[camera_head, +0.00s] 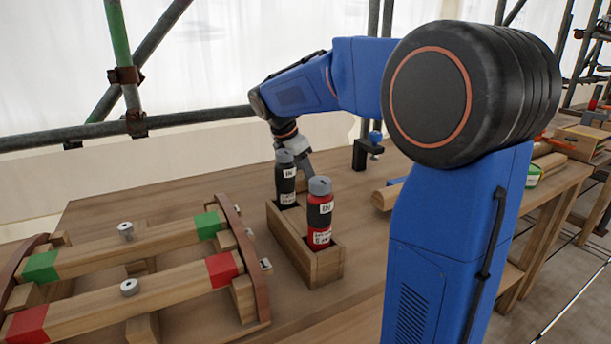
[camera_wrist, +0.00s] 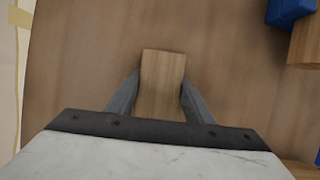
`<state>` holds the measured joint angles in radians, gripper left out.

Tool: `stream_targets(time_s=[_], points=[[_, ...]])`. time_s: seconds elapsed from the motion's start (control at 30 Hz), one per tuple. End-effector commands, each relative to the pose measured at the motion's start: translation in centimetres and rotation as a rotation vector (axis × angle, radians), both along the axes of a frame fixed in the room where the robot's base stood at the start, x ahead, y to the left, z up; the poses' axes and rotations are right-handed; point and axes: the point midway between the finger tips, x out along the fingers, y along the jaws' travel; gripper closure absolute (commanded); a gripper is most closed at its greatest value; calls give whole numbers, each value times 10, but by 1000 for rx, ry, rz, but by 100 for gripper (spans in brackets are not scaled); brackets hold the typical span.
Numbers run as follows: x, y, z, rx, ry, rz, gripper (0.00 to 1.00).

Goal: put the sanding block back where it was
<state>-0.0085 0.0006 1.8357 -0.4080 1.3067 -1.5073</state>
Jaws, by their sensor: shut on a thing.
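The sanding block (camera_wrist: 162,88) shows in the wrist view as a plain, light wooden block. My gripper (camera_wrist: 160,84) is shut on it, with one grey finger along each side. The bench top lies below the block; I cannot tell whether the block touches it. In the head view my gripper (camera_head: 304,165) is low over the far part of the bench, behind the bottle box.
A wooden box (camera_head: 321,270) holds a black bottle (camera_head: 286,182) and a red bottle (camera_head: 320,215), close in front of my gripper. A wooden frame (camera_head: 130,285) with green and red bands stands left. A blue-and-black clamp (camera_head: 368,150) is to the right. Bare bench (camera_head: 165,205) lies left of the box.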

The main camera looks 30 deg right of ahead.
Motion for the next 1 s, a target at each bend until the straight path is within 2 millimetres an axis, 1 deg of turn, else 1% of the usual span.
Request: stream_targets(time_s=[0.2,0.23,0.27,0.3,0.6,0.73,0.87,1.0], points=[[-1,0,-7,2,6,0,74],[-1,0,-7,2,6,0,51],[-1,0,-7,2,7,-1,44],[-1,0,-8,2,9,0,35],[-2,1,-10,3,14,-3,35],[-2,1,-5,4,14,-3,35],[-1,5,9,3,11,-1,35],[-4,16,35,3,5,1,35]])
